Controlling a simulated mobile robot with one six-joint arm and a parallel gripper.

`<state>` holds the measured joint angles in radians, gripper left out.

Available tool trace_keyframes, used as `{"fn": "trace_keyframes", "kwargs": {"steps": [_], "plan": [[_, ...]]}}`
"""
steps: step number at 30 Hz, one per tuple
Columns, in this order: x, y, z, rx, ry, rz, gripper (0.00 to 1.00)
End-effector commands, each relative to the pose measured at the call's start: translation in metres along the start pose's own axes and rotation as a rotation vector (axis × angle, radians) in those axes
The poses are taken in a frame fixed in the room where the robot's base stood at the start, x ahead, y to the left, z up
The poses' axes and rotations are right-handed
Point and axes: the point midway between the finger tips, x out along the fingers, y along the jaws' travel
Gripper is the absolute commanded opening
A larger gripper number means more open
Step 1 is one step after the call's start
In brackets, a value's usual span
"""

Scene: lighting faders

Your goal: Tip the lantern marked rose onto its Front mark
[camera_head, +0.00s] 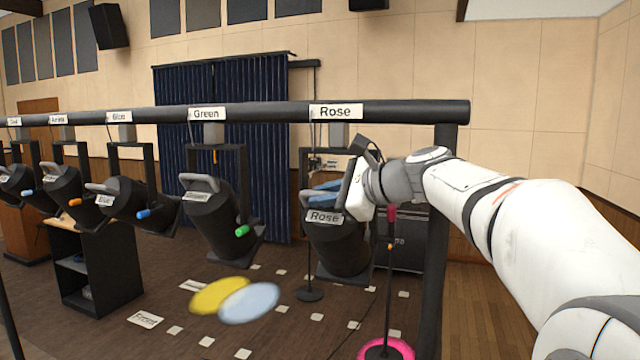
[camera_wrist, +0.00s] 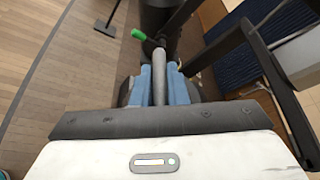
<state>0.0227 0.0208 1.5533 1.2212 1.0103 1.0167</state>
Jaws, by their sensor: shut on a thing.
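The lantern marked Rose (camera_head: 335,245) is a dark can hanging in a yoke under the bar's right end, its lower end tilted down and slightly right. My gripper (camera_head: 326,190) is at its top, with blue fingers shut on its grey handle. In the wrist view the handle (camera_wrist: 159,72) runs between the blue fingers (camera_wrist: 158,90). My gripper hides part of the handle and the lantern's upper right side. A white card reading Front (camera_head: 146,320) lies on the floor at lower left.
The Green lantern (camera_head: 212,220) hangs left of Rose, with the Blue lantern (camera_head: 137,198) and others farther left. The dark bar (camera_head: 270,112) runs above. A post (camera_head: 438,250) stands right of Rose. Yellow (camera_head: 219,295) and pale blue (camera_head: 250,303) light spots lie on the floor.

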Motion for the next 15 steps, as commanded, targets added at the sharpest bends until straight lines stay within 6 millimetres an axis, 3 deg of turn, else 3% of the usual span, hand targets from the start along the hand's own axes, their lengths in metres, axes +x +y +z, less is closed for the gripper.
{"fn": "trace_keyframes", "kwargs": {"steps": [5,15], "plan": [[-0.0007,-0.0172,0.001,0.01,0.0,0.004,0.0],[0.0006,-0.0176,-0.0009,0.008,0.0,0.004,0.0]]}}
